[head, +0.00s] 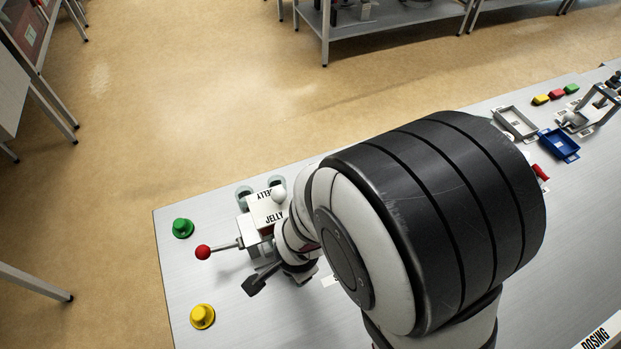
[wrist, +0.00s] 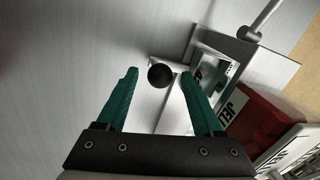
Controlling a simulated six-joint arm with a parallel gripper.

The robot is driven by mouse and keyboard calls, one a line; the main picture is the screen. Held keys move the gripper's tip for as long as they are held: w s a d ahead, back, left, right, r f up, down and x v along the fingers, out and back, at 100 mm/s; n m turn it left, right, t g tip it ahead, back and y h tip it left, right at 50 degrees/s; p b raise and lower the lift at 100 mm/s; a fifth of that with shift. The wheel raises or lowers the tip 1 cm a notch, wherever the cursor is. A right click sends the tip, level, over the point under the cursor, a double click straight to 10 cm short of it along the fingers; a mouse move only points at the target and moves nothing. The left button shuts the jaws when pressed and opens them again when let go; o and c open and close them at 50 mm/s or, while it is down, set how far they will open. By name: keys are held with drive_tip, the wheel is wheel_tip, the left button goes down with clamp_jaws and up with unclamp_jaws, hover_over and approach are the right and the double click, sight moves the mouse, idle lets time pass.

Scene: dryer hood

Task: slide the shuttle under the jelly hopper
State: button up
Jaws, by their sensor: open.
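In the wrist view my gripper (wrist: 160,73) is open, with its two green fingers apart. A round black knob (wrist: 160,76) shows between the fingertips, with a gap on each side; I cannot tell whether they are level with it. The knob appears to belong to the shuttle, whose body I cannot clearly make out. The jelly hopper (wrist: 262,118) is red with a white JELLY label, to the right of the fingers.
A lever with a red ball (head: 203,252) sticks out left of the hopper. A green knob (head: 183,228) and a yellow knob (head: 202,317) stand near the table's left edge. A grey tray (head: 515,123) and a blue tray (head: 559,145) are farther right.

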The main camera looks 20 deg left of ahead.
wheel_tip(320, 180, up, 16)
drive_tip(key=s+d, duration=0.1)
drive_tip(key=d, duration=0.1)
drive_tip(key=shift+s+d+f, duration=0.25)
drive_tip(key=shift+s, duration=0.1)
drive_tip(key=s+d, duration=0.2)
drive_tip(key=d, duration=0.6)
drive_tip(key=s+d+r+n+g, duration=0.1)
drive_tip(key=s+d, duration=0.2)
drive_tip(key=d, duration=0.6)
drive_tip(key=shift+d+r, duration=0.2)
drive_tip(key=shift+d, duration=0.05)
